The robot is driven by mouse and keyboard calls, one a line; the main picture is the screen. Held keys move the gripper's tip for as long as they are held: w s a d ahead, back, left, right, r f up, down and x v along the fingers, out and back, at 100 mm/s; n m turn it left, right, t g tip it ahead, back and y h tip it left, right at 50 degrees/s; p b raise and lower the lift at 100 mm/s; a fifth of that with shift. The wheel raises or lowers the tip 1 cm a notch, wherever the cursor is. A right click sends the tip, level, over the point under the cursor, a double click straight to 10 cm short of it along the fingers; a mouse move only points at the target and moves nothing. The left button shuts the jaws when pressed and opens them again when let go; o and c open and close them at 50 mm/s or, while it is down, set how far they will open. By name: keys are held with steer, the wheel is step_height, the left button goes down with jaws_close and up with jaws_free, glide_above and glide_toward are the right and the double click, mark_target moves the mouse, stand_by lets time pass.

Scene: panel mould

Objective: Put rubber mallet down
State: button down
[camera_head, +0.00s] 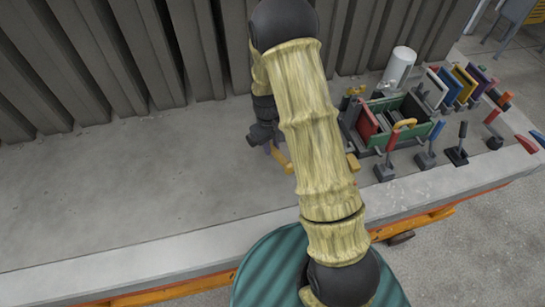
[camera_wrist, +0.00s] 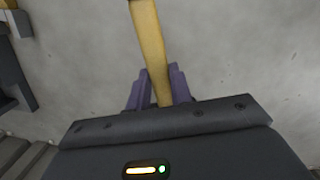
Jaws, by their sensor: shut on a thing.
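The rubber mallet shows in the wrist view as a tan wooden handle (camera_wrist: 148,40) running from between my fingers to the top edge of the picture. Its head is not in that view. My gripper (camera_wrist: 158,84) has purple-grey fingers shut on the handle, one on each side. In the head view my gripper (camera_head: 268,148) is over the grey concrete slab (camera_head: 120,200), and a short tan piece of the handle (camera_head: 280,157) shows beside it. My arm hides much of the area to its right. I cannot tell whether the mallet touches the slab.
Ribbed grey panels (camera_head: 120,55) rise behind. The slab's left side is clear.

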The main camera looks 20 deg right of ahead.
steer(key=shift+d+f, duration=0.1)
steer(key=shift+f, duration=0.9)
steer(key=shift+f, duration=0.1)
steer(key=shift+f+p, duration=0.5)
steer(key=shift+f, duration=1.45)
steer(key=shift+f, duration=0.1)
steer(key=c, duration=1.3)
jaws_free()
steer(key=shift+o, duration=0.2)
steer(key=r, duration=0.4)
steer(key=w+r+b, duration=0.1)
steer(key=r, duration=0.3)
steer(key=r+b, duration=0.1)
steer(key=r, duration=0.3)
steer(key=shift+w+a+r, duration=0.1)
steer(key=shift+w+a, duration=0.05)
steer(key=shift+a, duration=0.1)
